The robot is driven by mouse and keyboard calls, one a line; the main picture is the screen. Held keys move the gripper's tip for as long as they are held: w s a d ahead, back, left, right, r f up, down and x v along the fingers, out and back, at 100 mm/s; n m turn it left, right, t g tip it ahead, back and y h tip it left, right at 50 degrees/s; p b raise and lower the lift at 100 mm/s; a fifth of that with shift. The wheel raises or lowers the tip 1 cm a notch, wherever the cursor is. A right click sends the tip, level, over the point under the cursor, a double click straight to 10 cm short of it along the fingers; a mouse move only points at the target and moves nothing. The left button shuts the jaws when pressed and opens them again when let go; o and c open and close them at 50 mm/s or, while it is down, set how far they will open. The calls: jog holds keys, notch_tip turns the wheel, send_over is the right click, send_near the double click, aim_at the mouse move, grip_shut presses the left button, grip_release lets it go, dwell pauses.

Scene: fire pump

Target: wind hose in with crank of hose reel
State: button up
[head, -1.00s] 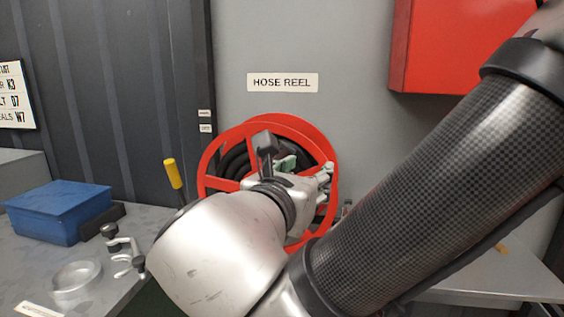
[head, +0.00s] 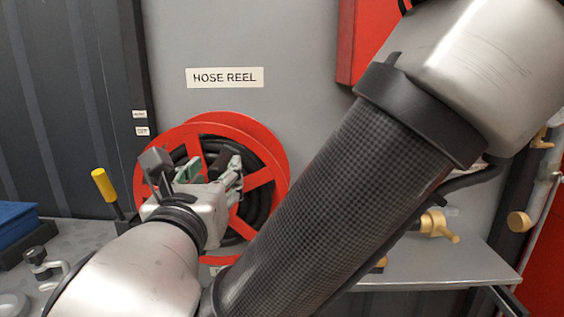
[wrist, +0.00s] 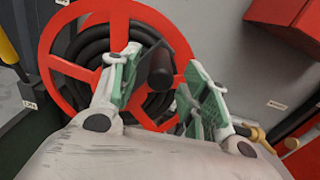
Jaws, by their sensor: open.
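The hose reel (head: 262,135) is a red spoked wheel on the grey wall with black hose (head: 262,205) coiled inside. It also fills the upper left of the wrist view (wrist: 62,68). Its crank shows in the wrist view as a dark cylindrical handle (wrist: 161,66) that sticks out toward the camera. My gripper (wrist: 165,80) is open, with a green-padded finger on each side of the handle. I see a gap at the right finger; whether the left one touches is unclear. In the head view my gripper (head: 214,168) is in front of the reel and partly hides it.
A yellow-handled lever (head: 104,185) stands left of the reel, close to my wrist. A blue box (head: 14,222) and a clamp (head: 38,262) are on the left bench. A red cabinet (head: 358,40) hangs upper right. Brass fittings (head: 437,225) sit by the right shelf (head: 440,267).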

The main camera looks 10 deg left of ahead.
jog(key=w, duration=0.5)
jog(key=shift+a, duration=0.25)
grip_shut()
